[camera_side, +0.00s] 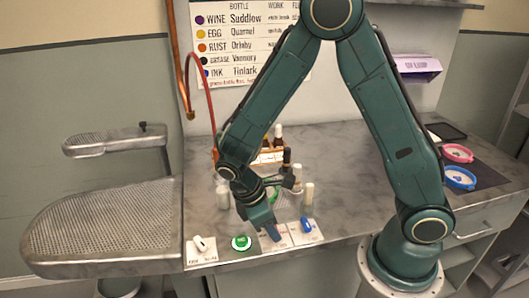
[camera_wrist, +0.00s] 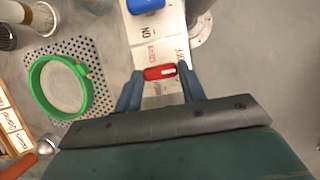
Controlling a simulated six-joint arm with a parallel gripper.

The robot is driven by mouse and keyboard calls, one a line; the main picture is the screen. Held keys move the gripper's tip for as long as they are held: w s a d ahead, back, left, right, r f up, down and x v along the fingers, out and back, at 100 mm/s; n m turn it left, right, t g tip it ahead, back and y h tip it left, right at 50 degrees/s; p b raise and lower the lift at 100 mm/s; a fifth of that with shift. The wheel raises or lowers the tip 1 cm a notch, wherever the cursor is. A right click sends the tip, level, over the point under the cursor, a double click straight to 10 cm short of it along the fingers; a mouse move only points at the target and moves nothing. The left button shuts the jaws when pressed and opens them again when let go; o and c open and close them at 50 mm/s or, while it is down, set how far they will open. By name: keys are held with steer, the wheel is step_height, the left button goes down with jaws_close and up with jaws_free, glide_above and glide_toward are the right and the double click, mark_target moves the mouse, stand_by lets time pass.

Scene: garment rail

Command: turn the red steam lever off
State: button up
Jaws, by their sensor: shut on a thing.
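The red steam lever (camera_wrist: 160,72) shows in the wrist view as a small red bar with a pale mark. It sits on a white label plate (camera_wrist: 150,50) printed with red and black words. My gripper (camera_wrist: 160,76) has its blue fingers on either side of the lever and is shut on it. In the side view my gripper (camera_side: 272,232) points down at the front edge of the counter and hides the red lever. I cannot read the lever's setting clearly.
A blue lever (camera_side: 306,225) stands close to the right of my gripper. A green button (camera_side: 241,242) and a white lever (camera_side: 200,243) are to its left. Several bottles (camera_side: 287,160) stand behind. A green ring (camera_wrist: 35,88) lies on a perforated mat (camera_wrist: 97,72).

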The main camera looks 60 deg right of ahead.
steer(key=o, duration=1)
steer(key=shift+r, duration=0.1)
steer(key=v, duration=1.3)
steer(key=shift+w+r, duration=0.1)
steer(key=shift+r, duration=0.25)
steer(key=shift+s+d+r+m+t+y, duration=0.55)
steer(key=shift+s+d+r+m+t, duration=1.05)
steer(key=shift+s, duration=0.8)
steer(key=shift+s+d+r+m+t+y, duration=0.6)
steer(key=shift+s+d+r+m+t, duration=0.6)
steer(key=shift+s+r, duration=0.95)
steer(key=shift+s+d+r+m+t+y, duration=0.55)
steer(key=shift+s+d+r+m+t, duration=0.5)
steer(key=shift+s+r+m+t, duration=1.15)
steer(key=shift+s+f+n+g, duration=0.45)
steer(key=shift+f+g, duration=0.15)
steer(key=shift+f, duration=0.15)
